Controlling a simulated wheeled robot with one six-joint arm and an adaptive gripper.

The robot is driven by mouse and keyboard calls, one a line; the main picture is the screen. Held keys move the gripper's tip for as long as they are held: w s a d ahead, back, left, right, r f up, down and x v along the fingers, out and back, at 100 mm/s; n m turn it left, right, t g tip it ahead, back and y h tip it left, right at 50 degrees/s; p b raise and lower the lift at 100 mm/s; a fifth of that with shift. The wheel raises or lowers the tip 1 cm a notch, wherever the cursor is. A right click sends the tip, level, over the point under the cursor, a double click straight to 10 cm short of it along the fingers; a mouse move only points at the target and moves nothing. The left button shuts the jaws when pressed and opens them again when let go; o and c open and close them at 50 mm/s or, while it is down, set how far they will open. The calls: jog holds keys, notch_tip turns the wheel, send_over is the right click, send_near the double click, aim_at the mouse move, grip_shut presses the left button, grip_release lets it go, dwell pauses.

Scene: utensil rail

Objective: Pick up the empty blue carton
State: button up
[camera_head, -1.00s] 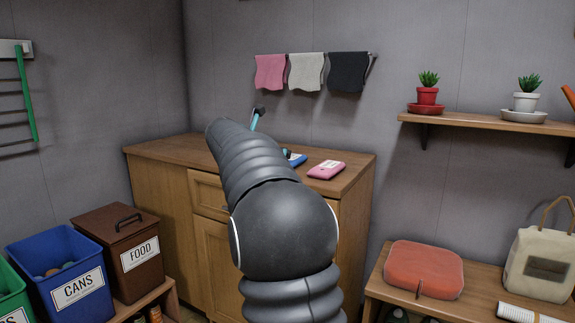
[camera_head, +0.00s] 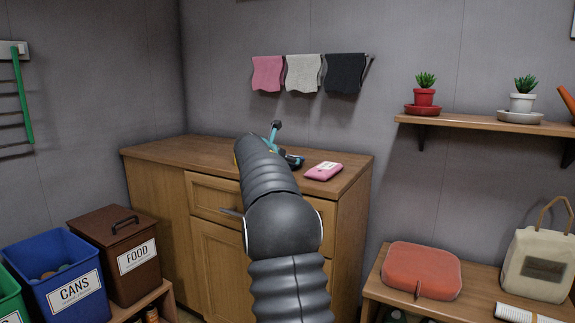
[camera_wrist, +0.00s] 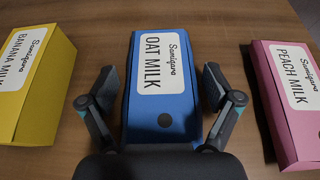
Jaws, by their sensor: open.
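The blue carton (camera_wrist: 160,108), labelled OAT MILK, lies flat on the wooden counter in the wrist view. My gripper (camera_wrist: 168,88) is open, with one finger on each side of the carton. The near end of the carton is hidden by my gripper's body. In the head view my arm hides most of the blue carton, and my gripper (camera_head: 283,145) shows only in part above the counter.
A yellow BANANA MILK carton (camera_wrist: 38,85) lies to the left and a pink PEACH MILK carton (camera_wrist: 290,105) to the right, each with a gap. The pink carton also shows in the head view (camera_head: 323,171). The wooden counter (camera_head: 190,150) is clear on its left.

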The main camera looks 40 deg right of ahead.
jog(key=shift+d, duration=0.1)
jog(key=c, duration=0.9)
